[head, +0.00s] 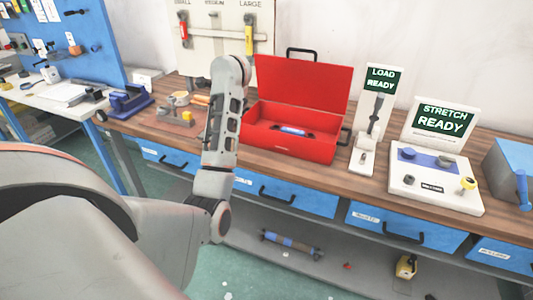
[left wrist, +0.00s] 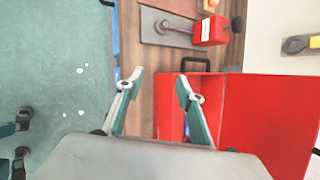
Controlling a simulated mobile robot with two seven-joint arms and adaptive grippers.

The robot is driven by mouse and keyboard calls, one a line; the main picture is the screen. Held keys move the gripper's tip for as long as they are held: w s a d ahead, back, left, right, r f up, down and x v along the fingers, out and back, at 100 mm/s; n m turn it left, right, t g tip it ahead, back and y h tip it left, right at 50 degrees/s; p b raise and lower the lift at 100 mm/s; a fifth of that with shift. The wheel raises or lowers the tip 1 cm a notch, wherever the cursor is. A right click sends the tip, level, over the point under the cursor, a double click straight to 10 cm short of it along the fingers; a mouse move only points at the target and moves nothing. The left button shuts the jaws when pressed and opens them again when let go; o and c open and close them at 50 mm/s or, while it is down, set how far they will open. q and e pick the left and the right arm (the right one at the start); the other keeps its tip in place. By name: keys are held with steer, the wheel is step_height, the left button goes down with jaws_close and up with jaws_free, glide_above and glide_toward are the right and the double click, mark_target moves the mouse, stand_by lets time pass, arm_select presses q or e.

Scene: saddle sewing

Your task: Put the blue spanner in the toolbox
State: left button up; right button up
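The red toolbox (head: 300,85) stands on the bench with its lid up. A blue tool with dark ends, which looks like the blue spanner (head: 293,131), lies inside on the toolbox floor. My left arm rises in front of the bench, left of the toolbox; its gripper is hidden in the head view. In the left wrist view my left gripper (left wrist: 158,82) is open, with nothing between its fingertips, over the toolbox's edge. Dark and teal parts at the left edge may be my right gripper (left wrist: 18,138).
A load stand (head: 363,150) and a stretch panel (head: 435,185) stand right of the toolbox. A blue vise (head: 127,102) and a grey fixture (head: 175,109) are to the left. Blue drawers (head: 290,194) and a lower shelf run beneath the bench top.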

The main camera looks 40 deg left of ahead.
arm_select(q)
steer(key=s+d+m+t, duration=0.3)
steer(key=d+m, duration=0.3)
steer(key=d, duration=0.4)
steer(key=s+d+f+m+t+b, duration=0.1)
steer(key=s+d+m+t, duration=0.2)
steer(key=d+m+t, duration=0.3)
steer(key=d+m, duration=0.1)
steer(key=d, duration=0.2)
steer(key=shift+d+f+t+y, duration=0.3)
steer(key=shift+d+y, duration=0.1)
steer(key=shift+s+a, duration=0.1)
